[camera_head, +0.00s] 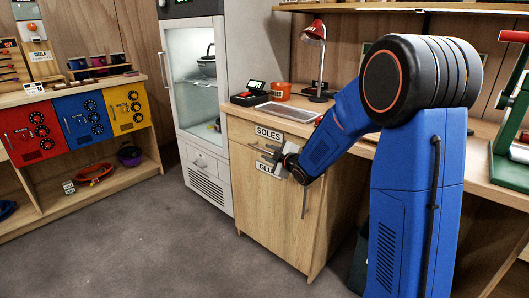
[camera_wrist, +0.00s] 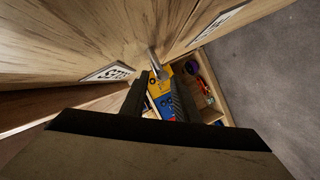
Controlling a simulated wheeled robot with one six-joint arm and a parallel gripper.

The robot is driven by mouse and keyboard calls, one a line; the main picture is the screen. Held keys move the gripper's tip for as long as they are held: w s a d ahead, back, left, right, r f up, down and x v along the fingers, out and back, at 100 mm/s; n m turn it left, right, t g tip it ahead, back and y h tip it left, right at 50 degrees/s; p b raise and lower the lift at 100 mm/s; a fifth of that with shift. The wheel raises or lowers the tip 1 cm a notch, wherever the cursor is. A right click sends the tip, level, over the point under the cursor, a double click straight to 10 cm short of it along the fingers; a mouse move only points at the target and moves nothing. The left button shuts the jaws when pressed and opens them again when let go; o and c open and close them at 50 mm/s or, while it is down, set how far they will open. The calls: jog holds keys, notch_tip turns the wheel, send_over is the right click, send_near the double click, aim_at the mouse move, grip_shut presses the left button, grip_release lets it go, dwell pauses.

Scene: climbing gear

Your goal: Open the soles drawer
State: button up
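The soles drawer (camera_head: 241,134) is the upper front of the wooden cabinet, with a "SOLES" label (camera_head: 268,133). It looks shut and flush in the head view. My gripper (camera_head: 278,165) is at the cabinet front just below that label and partly hides the "GLUE" label (camera_head: 266,168). In the wrist view the drawer's metal bar handle (camera_wrist: 158,65) shows in line with the gap between my two dark fingers (camera_wrist: 158,90). The fingers are apart, and I see no finger pressed on the bar. The SOLES label also shows in the wrist view (camera_wrist: 108,72).
A vertical door handle (camera_head: 305,198) stands on the lower cabinet front. A glass-door cabinet (camera_head: 198,90) is to the left. The grey floor (camera_head: 170,240) in front is clear.

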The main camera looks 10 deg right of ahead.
aim_at(266, 151)
jog(key=shift+x, duration=1.85)
grip_shut()
